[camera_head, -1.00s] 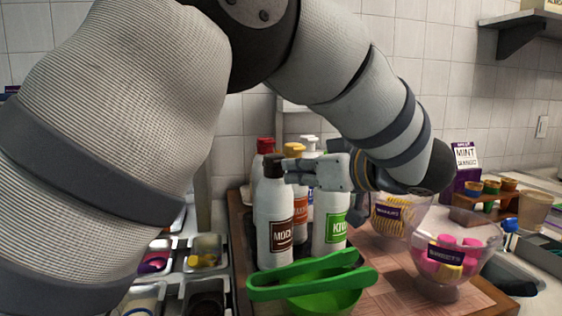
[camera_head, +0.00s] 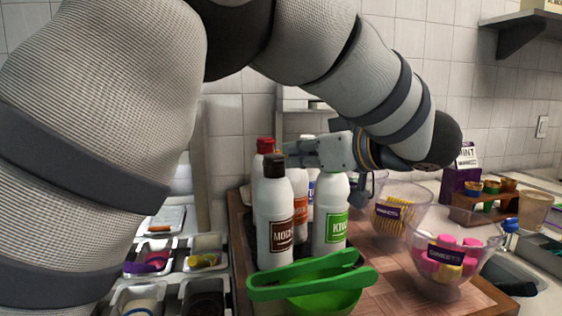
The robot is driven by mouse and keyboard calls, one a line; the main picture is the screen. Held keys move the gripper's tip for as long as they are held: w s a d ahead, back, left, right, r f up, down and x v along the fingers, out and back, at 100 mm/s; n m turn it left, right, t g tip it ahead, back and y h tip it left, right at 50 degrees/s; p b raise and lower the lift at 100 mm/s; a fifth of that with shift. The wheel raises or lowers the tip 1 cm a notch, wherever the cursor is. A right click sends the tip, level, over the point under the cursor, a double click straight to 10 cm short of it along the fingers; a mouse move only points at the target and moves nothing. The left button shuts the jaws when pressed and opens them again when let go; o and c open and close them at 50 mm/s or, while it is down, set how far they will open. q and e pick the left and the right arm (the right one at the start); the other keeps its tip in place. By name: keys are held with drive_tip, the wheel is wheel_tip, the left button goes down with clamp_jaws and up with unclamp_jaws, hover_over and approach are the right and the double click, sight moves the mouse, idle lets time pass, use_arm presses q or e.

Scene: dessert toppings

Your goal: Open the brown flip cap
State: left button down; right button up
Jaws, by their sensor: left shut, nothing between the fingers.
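The white mocha bottle (camera_head: 274,218) stands upright at the front left of the bottle group, with its brown flip cap (camera_head: 273,168) on top. I cannot tell from this view whether the lid is lifted. My left gripper (camera_head: 287,155) reaches in from the right at cap height. Its fingers are shut and empty, and their tips are at the cap's upper right edge. I cannot tell whether they touch it. My right gripper is not in view.
The kiwi bottle (camera_head: 330,222) stands close right, below my gripper; a red-capped bottle (camera_head: 264,147) is behind. Green tongs (camera_head: 310,277) lie across a green bowl (camera_head: 325,302) in front. Clear topping bowls (camera_head: 445,285) stand right. Metal trays (camera_head: 205,243) are left.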

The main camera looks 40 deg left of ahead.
use_arm(q)
drive_tip(key=shift+w+a+r, duration=0.15)
drive_tip(key=shift+a+r, duration=0.15)
drive_tip(key=shift+a, duration=0.25)
drive_tip(key=shift+w+a+r, duration=0.1)
drive_tip(key=shift+a+r, duration=0.2)
drive_tip(key=shift+a, duration=0.25)
drive_tip(key=s+d+r, duration=0.1)
drive_tip(key=d+r, duration=0.4)
drive_tip(key=d, duration=0.1)
drive_tip(key=shift+s+d, duration=0.15)
drive_tip(key=shift+s, duration=0.1)
